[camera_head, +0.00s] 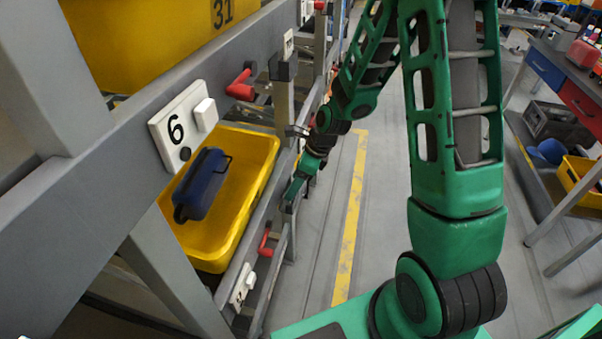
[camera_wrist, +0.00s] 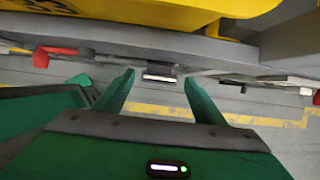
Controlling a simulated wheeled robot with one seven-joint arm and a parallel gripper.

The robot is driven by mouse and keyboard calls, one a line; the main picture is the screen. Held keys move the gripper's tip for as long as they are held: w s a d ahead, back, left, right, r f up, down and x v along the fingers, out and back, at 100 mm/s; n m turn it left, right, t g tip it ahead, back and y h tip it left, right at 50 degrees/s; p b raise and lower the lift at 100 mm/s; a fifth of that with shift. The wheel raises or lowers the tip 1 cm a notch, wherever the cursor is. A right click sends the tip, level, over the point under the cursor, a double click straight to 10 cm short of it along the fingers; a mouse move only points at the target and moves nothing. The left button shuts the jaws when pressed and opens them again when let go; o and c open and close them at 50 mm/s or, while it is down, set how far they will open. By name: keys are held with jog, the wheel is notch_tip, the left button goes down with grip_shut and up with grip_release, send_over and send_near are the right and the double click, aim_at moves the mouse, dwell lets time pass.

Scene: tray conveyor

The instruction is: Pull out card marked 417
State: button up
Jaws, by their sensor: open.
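No number 417 can be read in either view. In the wrist view a small pale strip in a dark holder (camera_wrist: 160,76) sits under the grey rack rail, seen nearly edge-on; I cannot tell whether it is the card. My gripper (camera_wrist: 159,80) is open and empty, its two green fingers apart on either side of that strip in the picture. I cannot tell the gap to it. In the head view my gripper (camera_head: 297,192) is small, beside the rack's aisle side, and its fingertips are hard to make out.
Red handles (camera_head: 241,86) stick out from the rack. The aisle floor (camera_head: 322,215) is clear. A workbench (camera_head: 565,75) stands at right.

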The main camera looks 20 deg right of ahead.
jog(key=shift+x, duration=1.55)
jog(key=shift+c, duration=0.3)
jog(key=c, duration=1.1)
jog(key=shift+o, duration=0.2)
jog(key=shift+w+r, duration=0.1)
jog(key=shift+r, duration=2.6)
jog(key=shift+r, duration=1.9)
